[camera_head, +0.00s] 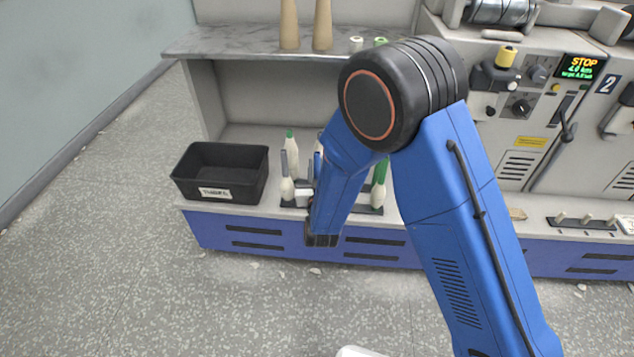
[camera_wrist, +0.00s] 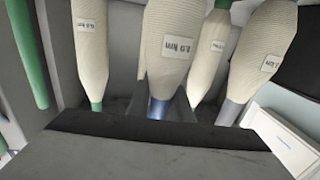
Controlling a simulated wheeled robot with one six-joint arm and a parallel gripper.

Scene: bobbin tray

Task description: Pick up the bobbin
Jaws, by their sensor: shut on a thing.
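The bobbin (camera_wrist: 172,40) in the middle of the wrist view is a cream wound cone with a small printed label and a blue tube end. The dark fingers of my gripper (camera_wrist: 158,106) are shut around that blue end. Other cream bobbins stand beside it, one with a green end (camera_wrist: 91,50) on the left and one with a grey-blue end (camera_wrist: 262,55) on the right. In the head view my arm hides the gripper and most of the held bobbin. The dark bobbin tray (camera_head: 368,210) shows there partly. I cannot tell whether the held bobbin is clear of the tray.
A black bin (camera_head: 190,190) with a white label stands left of the tray. A long green tube (camera_head: 380,172) stands to its right. A grey shelf (camera_head: 235,42) with two tan cones is above. The left floor is clear.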

